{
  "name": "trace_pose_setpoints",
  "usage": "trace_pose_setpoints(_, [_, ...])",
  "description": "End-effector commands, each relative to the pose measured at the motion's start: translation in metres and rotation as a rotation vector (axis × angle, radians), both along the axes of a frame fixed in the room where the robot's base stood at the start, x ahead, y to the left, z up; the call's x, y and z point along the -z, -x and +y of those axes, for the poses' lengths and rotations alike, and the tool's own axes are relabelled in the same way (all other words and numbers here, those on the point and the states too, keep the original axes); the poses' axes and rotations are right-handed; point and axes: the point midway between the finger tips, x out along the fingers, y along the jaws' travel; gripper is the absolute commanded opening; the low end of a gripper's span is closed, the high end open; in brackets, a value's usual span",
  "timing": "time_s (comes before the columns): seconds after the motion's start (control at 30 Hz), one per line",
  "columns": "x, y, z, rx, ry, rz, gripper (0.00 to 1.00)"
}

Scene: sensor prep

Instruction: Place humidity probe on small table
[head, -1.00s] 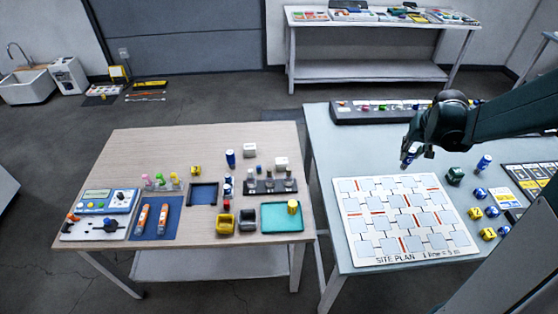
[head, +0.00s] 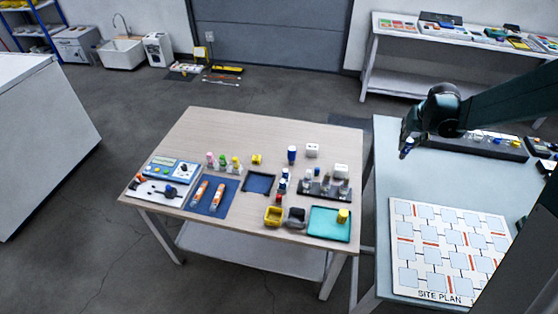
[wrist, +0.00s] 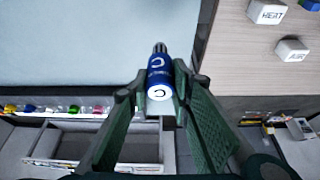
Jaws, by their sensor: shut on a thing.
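My gripper (head: 406,151) is shut on a small blue cylinder with a white end, seen clearly in the wrist view (wrist: 159,82). The cylinder has a white letter C on it and a dark tip; I take it to be the humidity probe. In the head view it is mostly hidden by the fingers, which hold it above the blue-grey table (head: 395,178), near that table's left edge. The wooden table (head: 215,130), likely the small table, stands left of the gripper. A corner of its top shows at the upper right of the wrist view (wrist: 232,60).
A site plan board (head: 412,270) lies on the blue-grey table. A gap separates the tables.

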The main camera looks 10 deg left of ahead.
Motion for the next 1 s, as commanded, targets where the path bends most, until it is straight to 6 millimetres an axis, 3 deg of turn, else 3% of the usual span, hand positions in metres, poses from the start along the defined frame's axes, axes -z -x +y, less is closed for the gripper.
trace_pose_setpoints(0.3, [0.011,-0.046,0.096,-0.101,0.000,0.000,0.03])
trace_pose_setpoints(0.6, [0.022,-0.076,0.184,-0.184,-0.002,0.000,0.03])
trace_pose_setpoints(0.8, [0.028,-0.084,0.221,-0.217,-0.001,0.000,0.03])
trace_pose_setpoints(1.0, [0.030,-0.087,0.232,-0.228,-0.001,0.000,0.03])
